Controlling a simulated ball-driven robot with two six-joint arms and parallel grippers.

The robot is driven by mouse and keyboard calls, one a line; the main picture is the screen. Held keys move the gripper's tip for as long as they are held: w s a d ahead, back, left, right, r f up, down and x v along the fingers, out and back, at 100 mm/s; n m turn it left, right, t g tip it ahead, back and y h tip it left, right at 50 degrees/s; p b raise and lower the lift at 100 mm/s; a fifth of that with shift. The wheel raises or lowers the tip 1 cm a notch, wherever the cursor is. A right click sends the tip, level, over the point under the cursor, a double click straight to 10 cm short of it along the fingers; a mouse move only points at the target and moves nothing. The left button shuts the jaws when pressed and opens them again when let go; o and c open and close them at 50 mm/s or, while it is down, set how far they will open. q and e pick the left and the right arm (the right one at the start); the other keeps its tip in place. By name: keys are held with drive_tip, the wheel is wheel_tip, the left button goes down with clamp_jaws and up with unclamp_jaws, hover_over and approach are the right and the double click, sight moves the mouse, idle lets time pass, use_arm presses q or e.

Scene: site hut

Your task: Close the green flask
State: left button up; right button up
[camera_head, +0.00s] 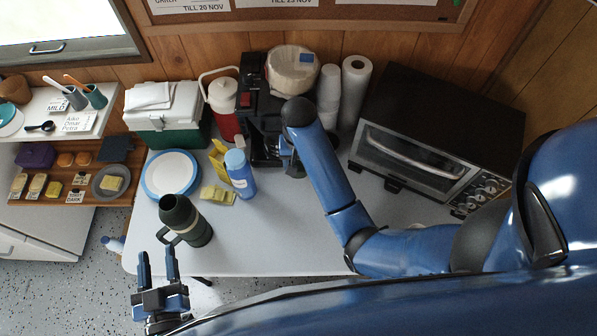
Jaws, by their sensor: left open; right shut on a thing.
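The green flask (187,222) is dark green with a side handle and stands near the front left of the grey table. Its dark round top faces up; I cannot tell from here whether a lid is on it. My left gripper (159,262) is open and empty, in front of and left of the flask, at the table's edge. My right arm reaches across the table to the back. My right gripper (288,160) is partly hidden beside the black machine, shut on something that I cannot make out.
A black machine (262,125) and a toaster oven (430,140) fill the back. The front middle is clear.

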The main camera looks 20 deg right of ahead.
sight(299, 163)
use_arm(q)
wheel_tip(299, 163, up, 14)
drive_tip(key=p, duration=1.2)
drive_tip(key=shift+f, duration=0.15)
use_arm(e)
wheel_tip(299, 163, up, 13)
drive_tip(key=shift+r, duration=0.2)
use_arm(q)
drive_tip(key=shift+o, duration=0.3)
